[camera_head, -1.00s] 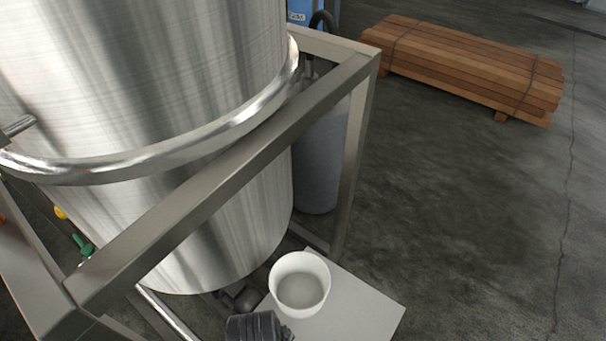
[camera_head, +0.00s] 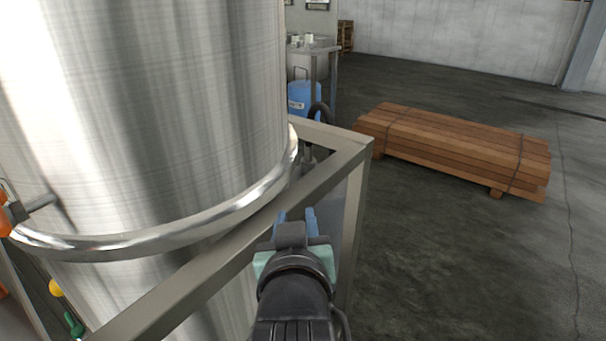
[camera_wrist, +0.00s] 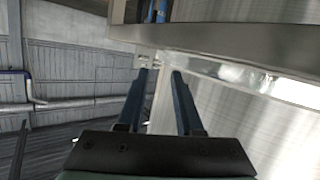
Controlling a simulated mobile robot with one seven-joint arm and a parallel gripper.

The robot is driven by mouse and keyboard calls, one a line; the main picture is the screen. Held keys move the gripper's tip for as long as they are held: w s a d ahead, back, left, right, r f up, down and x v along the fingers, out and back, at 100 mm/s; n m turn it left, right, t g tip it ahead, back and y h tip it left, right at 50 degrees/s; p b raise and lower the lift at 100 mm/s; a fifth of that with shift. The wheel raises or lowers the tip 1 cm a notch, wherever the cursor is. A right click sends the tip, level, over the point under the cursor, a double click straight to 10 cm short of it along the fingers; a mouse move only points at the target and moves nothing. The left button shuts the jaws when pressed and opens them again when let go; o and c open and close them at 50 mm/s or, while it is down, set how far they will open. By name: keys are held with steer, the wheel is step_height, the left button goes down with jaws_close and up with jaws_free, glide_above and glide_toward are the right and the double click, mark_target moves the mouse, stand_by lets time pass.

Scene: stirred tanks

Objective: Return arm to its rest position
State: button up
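My gripper (camera_head: 296,216) is raised in front of the tank frame in the head view, with its blue fingers pointing away from me. In the wrist view its two blue fingers (camera_wrist: 160,85) stand apart with nothing between them. The large steel tank (camera_head: 150,110) stands to the left of my gripper, inside a square metal frame (camera_head: 225,262). The frame's top bar runs close beside and behind the gripper; I cannot tell the exact gap. The tank wall also shows at the right of the wrist view (camera_wrist: 270,115).
A strapped stack of wooden planks (camera_head: 455,150) lies on the floor at the right. A blue container (camera_head: 304,98) and another steel vessel stand behind the frame.

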steer(key=s+d+r+m+t, duration=0.1)
steer(key=s+r+t, duration=0.15)
steer(key=r, duration=0.65)
steer(key=s+r+m+t, duration=0.1)
steer(key=r+t, duration=0.3)
steer(key=r, duration=0.6)
steer(key=s+r+t, duration=0.6)
steer(key=s+r, duration=0.4)
steer(key=r, duration=0.4)
step_height(320, 180, up, 16)
steer(key=p, duration=1.6)
steer(key=shift+w+p, duration=0.15)
steer(key=shift+p, duration=0.2)
